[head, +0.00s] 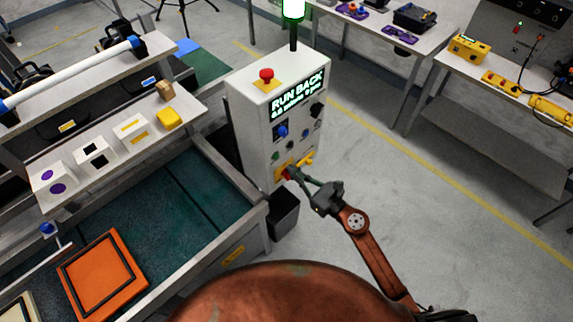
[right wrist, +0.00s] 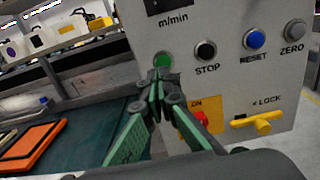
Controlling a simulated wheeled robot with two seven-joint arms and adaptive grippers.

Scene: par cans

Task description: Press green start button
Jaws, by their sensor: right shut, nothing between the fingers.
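The green start button (right wrist: 163,61) is on the front panel of a grey control box (head: 243,117), left of the black STOP button (right wrist: 205,50). In the head view it is a small dark green spot (head: 276,156). My right gripper (head: 291,172) is shut and empty in front of the panel's lower part. In the right wrist view, its fingertips (right wrist: 158,82) overlap the panel just below the green button and cover its lower edge. I cannot tell whether they touch it. My left gripper is not in view.
Blue RESET (right wrist: 254,39) and grey ZERO (right wrist: 294,30) buttons lie to the right. A yellow lock handle (right wrist: 256,123) and a partly hidden red knob sit below. The box has a red top button (head: 266,75) and a lit display reading RUN BACK. A conveyor (head: 185,190) stands left.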

